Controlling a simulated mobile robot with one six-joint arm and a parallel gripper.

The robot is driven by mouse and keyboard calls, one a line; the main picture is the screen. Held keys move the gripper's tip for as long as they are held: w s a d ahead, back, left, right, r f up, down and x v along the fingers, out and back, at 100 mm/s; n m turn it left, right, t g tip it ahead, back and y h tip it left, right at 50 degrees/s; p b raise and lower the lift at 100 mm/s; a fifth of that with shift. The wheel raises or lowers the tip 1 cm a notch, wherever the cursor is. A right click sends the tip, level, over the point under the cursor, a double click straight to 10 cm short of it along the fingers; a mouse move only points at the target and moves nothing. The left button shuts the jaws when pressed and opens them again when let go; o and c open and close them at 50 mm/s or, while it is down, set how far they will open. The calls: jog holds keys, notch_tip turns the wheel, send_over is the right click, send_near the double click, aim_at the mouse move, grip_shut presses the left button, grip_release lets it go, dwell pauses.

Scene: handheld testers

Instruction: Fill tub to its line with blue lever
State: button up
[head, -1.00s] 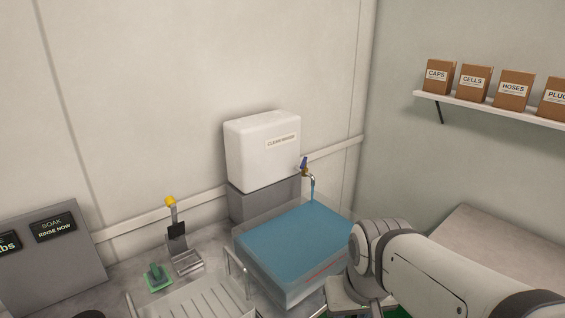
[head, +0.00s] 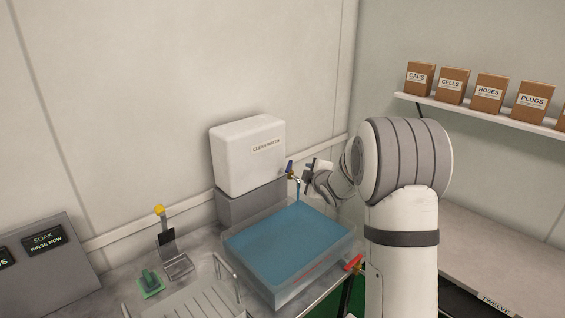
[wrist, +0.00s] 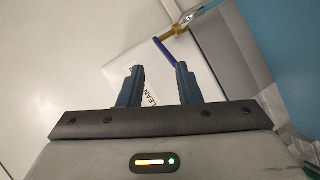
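The clear tub (head: 262,282) stands on the counter below the tap, holding blue water (head: 285,240) up to near its rim. A faint reddish mark shows low on its front wall; I cannot tell the fill line clearly. The blue lever (head: 289,167) sits on the brass tap (head: 294,177), and a thin stream (head: 298,188) runs from the spout into the tub. My gripper (head: 308,172) is just right of the lever. In the wrist view my gripper (wrist: 159,70) is open and empty, with the blue lever (wrist: 163,51) just beyond the fingertips, apparently not touching.
The white clean-water tank (head: 247,155) stands behind the tub. A red-handled valve (head: 353,262) is at the tub's front right. A yellow-topped device (head: 160,211), a green item (head: 150,283) and a drying rack (head: 200,300) are left. A box shelf (head: 480,112) is on the right wall.

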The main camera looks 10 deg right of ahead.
aim_at(289, 170)
jog(key=w+a+f+n+t+y+p, duration=0.1)
jog(key=w+a+f+n+y+p, duration=0.1)
jog(key=w, duration=0.4)
jog(key=w+a+f+n+t+y+p, duration=0.1)
jog(key=w+a+f+n+y, duration=0.1)
jog(key=w+n, duration=0.3)
jog(key=shift+w+a+f+n+y+p, duration=0.2)
jog(key=shift+w+a+n+y+p, duration=0.2)
jog(key=shift+w+a+y, duration=0.5)
grip_shut()
